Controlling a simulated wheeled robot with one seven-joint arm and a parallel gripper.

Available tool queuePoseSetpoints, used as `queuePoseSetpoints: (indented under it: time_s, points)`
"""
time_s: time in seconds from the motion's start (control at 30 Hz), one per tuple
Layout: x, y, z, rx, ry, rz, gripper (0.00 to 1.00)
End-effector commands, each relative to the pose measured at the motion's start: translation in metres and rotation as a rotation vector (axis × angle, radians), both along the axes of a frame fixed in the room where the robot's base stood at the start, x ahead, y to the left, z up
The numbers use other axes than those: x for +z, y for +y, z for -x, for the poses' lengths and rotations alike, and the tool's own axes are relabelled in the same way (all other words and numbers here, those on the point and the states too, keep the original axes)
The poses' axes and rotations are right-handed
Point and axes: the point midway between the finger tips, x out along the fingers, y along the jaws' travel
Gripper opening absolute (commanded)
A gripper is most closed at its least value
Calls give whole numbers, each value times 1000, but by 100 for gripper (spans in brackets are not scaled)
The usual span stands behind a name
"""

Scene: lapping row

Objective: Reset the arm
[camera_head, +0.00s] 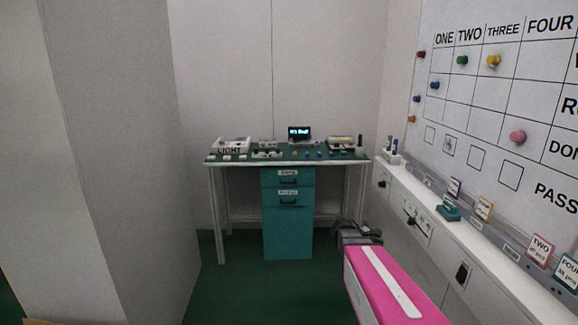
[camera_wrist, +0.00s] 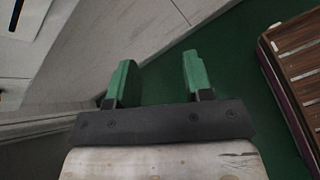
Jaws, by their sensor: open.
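My gripper (camera_wrist: 158,82) shows in the wrist view with two green fingers set apart on a dark bar. It is open, with nothing between the fingers. Green floor and the base of a pale wall lie beyond the fingers. My gripper does not show clearly in the head view. A pink block with a white strip (camera_head: 392,285) stands at the lower right of the head view; I cannot tell whether it is part of my arm.
A workbench (camera_head: 236,160) with teal drawers (camera_head: 288,225) and small devices stands against the far wall. A whiteboard (camera_head: 480,120) and a ledge with small cards (camera_head: 484,209) run along the right. A slatted wooden thing (camera_wrist: 300,50) is right in the wrist view. Green floor (camera_head: 240,290) is clear ahead.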

Motion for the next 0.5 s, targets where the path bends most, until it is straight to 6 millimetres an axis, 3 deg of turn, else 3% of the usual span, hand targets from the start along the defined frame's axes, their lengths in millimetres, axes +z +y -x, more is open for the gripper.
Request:
queuePoseSetpoints:
  time_s: [0.03,0.23,0.5]
  points:
    - [-8,11,18,-47,-66,-84,47]
    - [-41,62,62,-321,-316,-430,47]
    - [-55,136,106,-771,-535,-798,47]
